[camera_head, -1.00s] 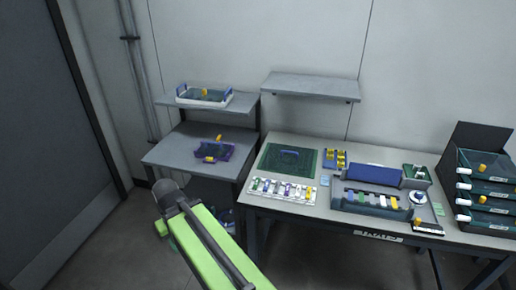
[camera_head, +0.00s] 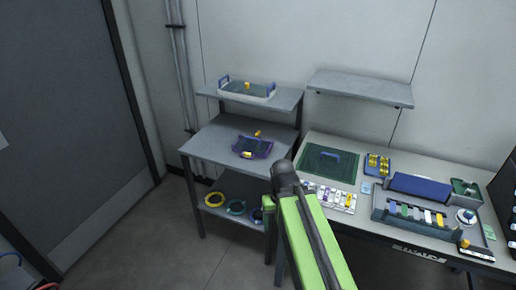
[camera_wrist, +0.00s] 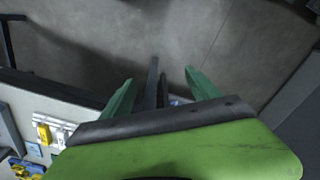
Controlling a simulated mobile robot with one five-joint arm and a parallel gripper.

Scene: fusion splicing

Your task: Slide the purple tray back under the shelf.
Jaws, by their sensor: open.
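The purple tray (camera_head: 252,148) sits on the middle board of the grey shelf stand (camera_head: 205,146), with yellow parts at its front and back. The upper shelf (camera_head: 285,100) is above and behind it and bears a white tray with blue handles (camera_head: 246,90). My gripper (camera_wrist: 158,90) shows in the wrist view with its two green fingers spread apart and nothing between them. It points down towards the floor.
The workbench (camera_head: 358,226) stands right of the stand, with a green mat (camera_head: 326,163), a blue-topped device (camera_head: 420,190) and small parts on it. A wall shelf (camera_head: 360,88) hangs above. Coloured rings (camera_head: 214,200) lie on the stand's low board.

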